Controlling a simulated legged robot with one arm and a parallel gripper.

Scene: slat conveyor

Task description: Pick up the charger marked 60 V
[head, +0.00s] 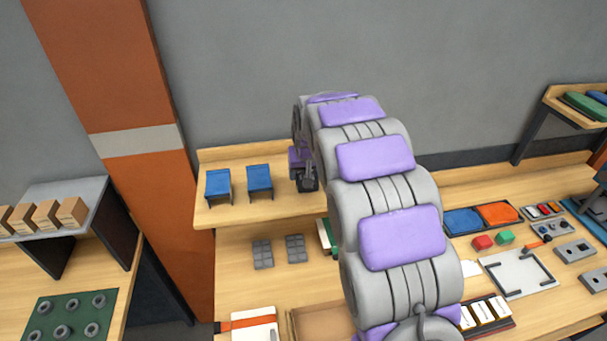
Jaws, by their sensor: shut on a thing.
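My gripper (304,178) is at the far end of my grey and purple arm, over the right part of the raised wooden shelf. It is shut on a small dark object (309,186), largely hidden by the gripper and arm. I cannot tell whether this is the charger, and no 60 V marking is readable. Two blue-topped pieces with dark legs, a left one (218,183) and a right one (260,178), stand on the shelf to the left of my gripper. No marking shows on either.
The shelf (285,204) backs onto a grey wall, with an orange pillar (150,180) at left. Below are grey button pads (263,254) and an orange-strapped white box (253,328). Blue and orange trays (498,213) lie right of my arm, which hides the middle of the bench.

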